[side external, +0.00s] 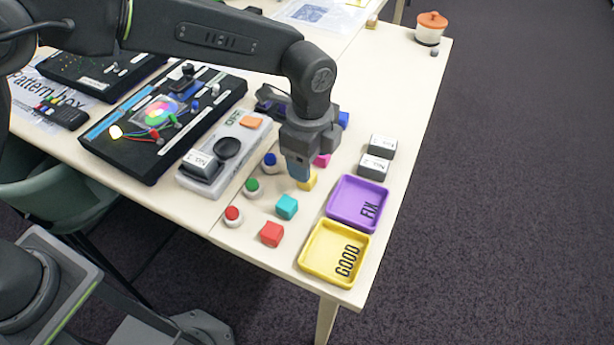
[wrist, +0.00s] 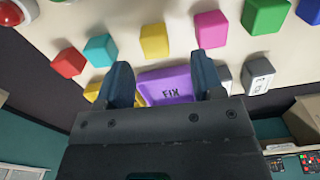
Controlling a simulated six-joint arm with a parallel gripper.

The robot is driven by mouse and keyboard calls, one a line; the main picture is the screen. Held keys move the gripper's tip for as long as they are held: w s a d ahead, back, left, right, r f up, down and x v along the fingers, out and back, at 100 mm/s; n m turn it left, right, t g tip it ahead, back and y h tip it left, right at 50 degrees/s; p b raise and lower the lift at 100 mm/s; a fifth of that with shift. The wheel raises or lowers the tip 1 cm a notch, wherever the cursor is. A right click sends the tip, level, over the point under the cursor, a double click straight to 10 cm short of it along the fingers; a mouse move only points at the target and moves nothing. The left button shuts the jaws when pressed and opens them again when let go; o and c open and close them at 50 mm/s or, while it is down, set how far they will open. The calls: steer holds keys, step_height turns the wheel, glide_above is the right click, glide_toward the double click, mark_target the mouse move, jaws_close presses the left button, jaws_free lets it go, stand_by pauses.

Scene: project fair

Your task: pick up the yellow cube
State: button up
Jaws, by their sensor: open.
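The yellow cube (side external: 307,180) stands on the table beside my gripper (side external: 299,170) in the side view, partly hidden behind the fingers. In the wrist view the yellow cube (wrist: 154,41) lies beyond the fingertips, near the middle of the picture. My gripper (wrist: 162,75) is open, with nothing between its two fingers. The fingers point down over the table close to the cube. I cannot tell whether they touch it.
A red cube (side external: 271,234), a teal cube (side external: 287,206) and a pink cube (side external: 322,160) stand nearby. A purple FIX tray (side external: 343,222) and a yellow GOOD tray (side external: 309,270) lie at the table's edge. Red, green and blue round pieces stand left of the cubes.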

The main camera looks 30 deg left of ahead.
mark_target(308, 187)
steer(key=shift+s+f, duration=0.15)
steer(key=shift+f, duration=1.05)
steer(key=shift+s+f, duration=0.1)
steer(key=shift+f, duration=1.05)
steer(key=c, duration=1)
steer(key=shift+r, duration=0.1)
